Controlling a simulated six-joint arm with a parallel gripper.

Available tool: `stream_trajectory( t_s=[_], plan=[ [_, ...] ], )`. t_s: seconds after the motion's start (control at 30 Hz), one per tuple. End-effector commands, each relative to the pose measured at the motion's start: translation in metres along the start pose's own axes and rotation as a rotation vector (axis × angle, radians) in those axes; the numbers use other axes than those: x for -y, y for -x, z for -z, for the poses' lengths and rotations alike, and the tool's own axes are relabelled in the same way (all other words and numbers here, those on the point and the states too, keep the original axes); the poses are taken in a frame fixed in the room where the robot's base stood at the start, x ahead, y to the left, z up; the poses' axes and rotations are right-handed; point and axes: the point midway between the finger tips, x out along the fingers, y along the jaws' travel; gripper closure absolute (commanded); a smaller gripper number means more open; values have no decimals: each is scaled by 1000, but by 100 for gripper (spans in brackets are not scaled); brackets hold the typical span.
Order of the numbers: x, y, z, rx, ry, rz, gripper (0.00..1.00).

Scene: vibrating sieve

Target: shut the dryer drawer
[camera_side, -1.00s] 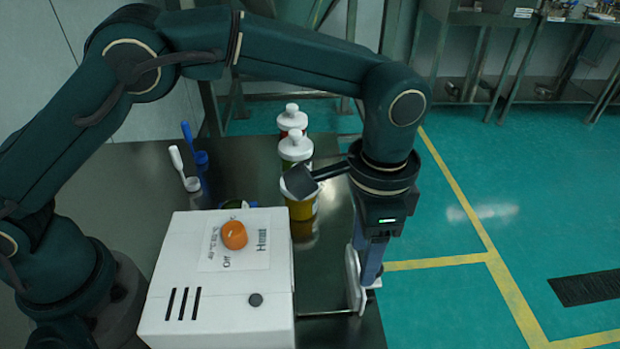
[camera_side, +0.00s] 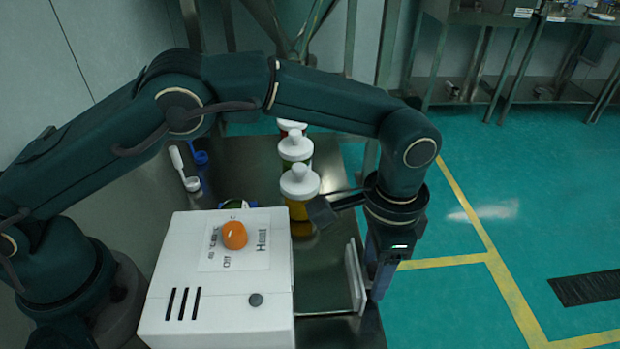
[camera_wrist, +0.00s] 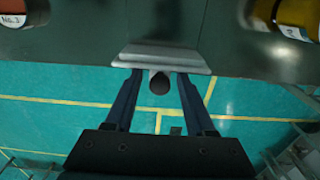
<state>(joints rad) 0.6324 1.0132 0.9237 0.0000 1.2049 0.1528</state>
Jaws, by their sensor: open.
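The dryer is a white box (camera_side: 215,290) with an orange knob on top. Its drawer (camera_side: 325,285) stands pulled out to the right, with a pale upright front panel (camera_side: 355,276). In the wrist view the drawer front (camera_wrist: 160,60) crosses the top centre, with a round dark handle (camera_wrist: 160,83) sticking out of it. My gripper (camera_side: 377,294) points down at the outer side of the front panel. In the wrist view its two fingers (camera_wrist: 158,78) are apart, one on each side of the handle. Whether they touch the handle or panel cannot be told.
White-lidded jars (camera_side: 299,190) stand in a row behind the drawer on the dark table (camera_side: 240,160). A blue and a white brush-like tool (camera_side: 184,170) stand at the back left.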

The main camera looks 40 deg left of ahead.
Motion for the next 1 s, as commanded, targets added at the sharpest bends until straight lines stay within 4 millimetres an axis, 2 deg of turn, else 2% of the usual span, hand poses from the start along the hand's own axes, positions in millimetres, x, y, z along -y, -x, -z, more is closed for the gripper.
stream_trajectory(
  t_s=[0.13, 0.17, 0.2, 0.3, 0.53, 1.0],
  plan=[
    [0, 0, 0, 0, 0, 0, 45],
    [0, 0, 0, 0, 0, 0, 49],
    [0, 0, 0, 0, 0, 0, 64],
    [0, 0, 0, 0, 0, 0, 99],
    [0, 0, -2, 0, 0, 0, 98],
    [0, 1, -25, -1, 0, 0, 98]
  ],
)
